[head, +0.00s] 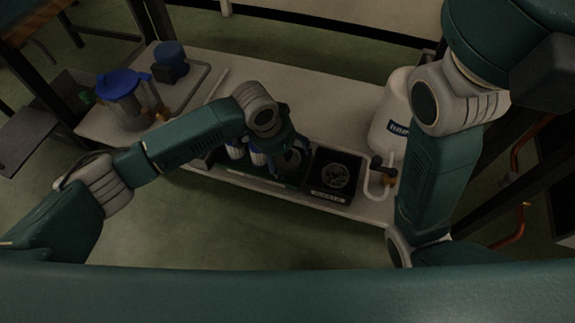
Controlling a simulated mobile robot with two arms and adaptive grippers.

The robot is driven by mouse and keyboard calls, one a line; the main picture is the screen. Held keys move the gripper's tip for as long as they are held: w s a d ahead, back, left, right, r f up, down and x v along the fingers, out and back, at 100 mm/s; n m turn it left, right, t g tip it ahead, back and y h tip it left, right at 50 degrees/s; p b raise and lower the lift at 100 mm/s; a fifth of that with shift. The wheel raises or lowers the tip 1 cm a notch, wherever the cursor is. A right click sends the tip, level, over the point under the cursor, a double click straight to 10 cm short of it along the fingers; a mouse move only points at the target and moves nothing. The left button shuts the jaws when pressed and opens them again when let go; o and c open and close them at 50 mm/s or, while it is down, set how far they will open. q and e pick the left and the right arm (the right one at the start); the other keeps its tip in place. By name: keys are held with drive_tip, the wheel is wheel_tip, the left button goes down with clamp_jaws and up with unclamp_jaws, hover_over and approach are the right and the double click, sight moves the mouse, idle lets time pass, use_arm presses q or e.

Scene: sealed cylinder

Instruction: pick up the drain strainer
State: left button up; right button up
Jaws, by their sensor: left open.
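A round grey slotted disc that looks like the drain strainer (335,176) lies flat on a black square tray (324,189) near the front edge of the bench. My left gripper (291,163) is low over the bench, just left of the black tray. Its fingers are dark and small here, and it is open. I see nothing held in it, and it appears apart from the strainer. My right arm comes down at the right, but its gripper is out of sight.
A white jug (391,118) with a pale tube stands right of the tray. Blue-and-white containers (236,151) stand left of my left gripper. A blue-lidded clear vessel (123,99) and a blue-topped dark item (171,62) are at the left. The bench (300,72) is clear behind.

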use_arm(q)
drive_tip(key=c, duration=1.3)
drive_tip(key=shift+r, duration=0.1)
